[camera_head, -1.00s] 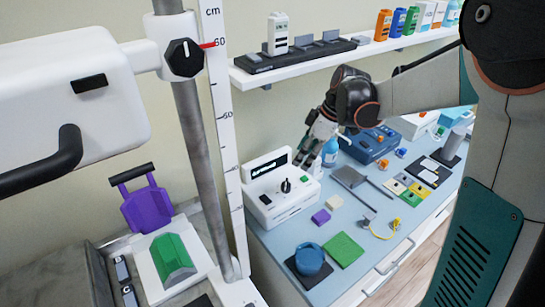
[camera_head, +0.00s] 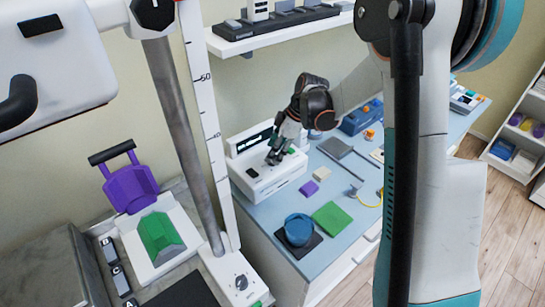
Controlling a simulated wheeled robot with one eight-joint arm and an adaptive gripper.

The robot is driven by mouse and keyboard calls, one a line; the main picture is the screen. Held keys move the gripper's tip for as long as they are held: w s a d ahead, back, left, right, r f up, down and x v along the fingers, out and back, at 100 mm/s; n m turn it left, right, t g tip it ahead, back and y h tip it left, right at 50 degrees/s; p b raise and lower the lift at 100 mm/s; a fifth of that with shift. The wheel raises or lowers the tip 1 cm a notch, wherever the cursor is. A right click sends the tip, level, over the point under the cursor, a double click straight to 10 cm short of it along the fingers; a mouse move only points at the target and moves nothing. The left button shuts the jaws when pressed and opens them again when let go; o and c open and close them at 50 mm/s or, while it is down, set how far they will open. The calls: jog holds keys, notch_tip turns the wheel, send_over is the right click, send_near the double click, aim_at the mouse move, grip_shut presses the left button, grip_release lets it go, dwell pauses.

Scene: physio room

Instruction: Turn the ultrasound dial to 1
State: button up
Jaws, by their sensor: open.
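The white ultrasound unit (camera_head: 272,185) stands at the back left of the blue table, with a dark display on its raised rear part. My gripper (camera_head: 274,156) is open and points down at the unit's top face, where the dial is. The fingers cover most of the dial, so its pointer and setting cannot be read. I cannot tell whether the fingers touch the dial or are around it.
The grey post and white height scale (camera_head: 205,120) rise left of the unit. A shelf (camera_head: 270,35) hangs above.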

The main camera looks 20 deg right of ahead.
jog(key=shift+x, duration=1.3)
jog(key=shift+c, duration=0.6)
jog(key=c, duration=1)
jog(key=shift+o, duration=0.2)
jog(key=shift+m, duration=0.3)
